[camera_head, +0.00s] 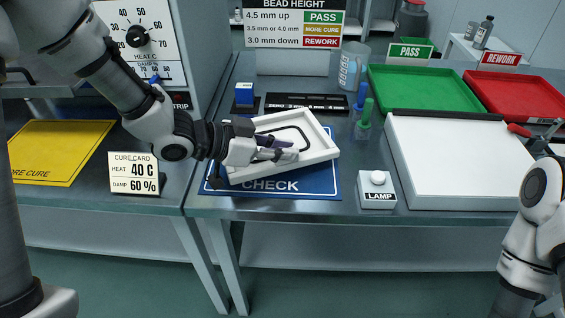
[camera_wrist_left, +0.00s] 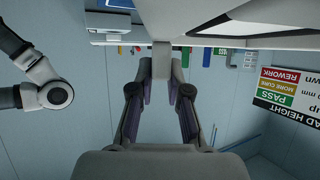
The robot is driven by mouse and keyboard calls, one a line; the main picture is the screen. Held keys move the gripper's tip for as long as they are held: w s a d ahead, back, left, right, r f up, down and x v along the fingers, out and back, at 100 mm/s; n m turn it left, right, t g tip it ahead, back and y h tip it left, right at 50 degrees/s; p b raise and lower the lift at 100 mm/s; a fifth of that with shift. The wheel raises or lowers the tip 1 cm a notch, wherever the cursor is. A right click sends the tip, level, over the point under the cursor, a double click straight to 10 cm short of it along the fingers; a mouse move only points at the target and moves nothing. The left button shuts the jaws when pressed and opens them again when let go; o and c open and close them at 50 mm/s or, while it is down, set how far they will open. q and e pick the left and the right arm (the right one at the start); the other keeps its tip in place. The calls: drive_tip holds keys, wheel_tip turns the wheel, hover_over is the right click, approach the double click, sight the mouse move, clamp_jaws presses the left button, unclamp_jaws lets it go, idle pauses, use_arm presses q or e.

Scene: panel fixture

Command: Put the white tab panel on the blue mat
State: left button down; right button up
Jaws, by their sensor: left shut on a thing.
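The white tab panel (camera_head: 314,145) is a shallow tray shape with a raised rim and a dark bead line inside. The blue mat (camera_head: 285,186), marked CHECK, lies under the panel in the head view, partly covered. I cannot tell whether the panel touches it. My right arm shows at the right edge; its gripper is not seen.
A white lamp box (camera_head: 377,189) stands right of the mat, with a large white board (camera_head: 455,165) further right. Green (camera_head: 420,92) and red (camera_head: 515,98) trays are behind. A cure card (camera_head: 135,173) stands left.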

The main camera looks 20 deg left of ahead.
sight(282, 162)
use_arm(q)
drive_tip(key=shift+f+b, duration=0.35)
drive_tip(key=shift+f, duration=1.25)
drive_tip(key=shift+f, duration=0.15)
drive_tip(key=c, duration=1.1)
unclamp_jaws()
drive_tip(key=shift+c, duration=0.2)
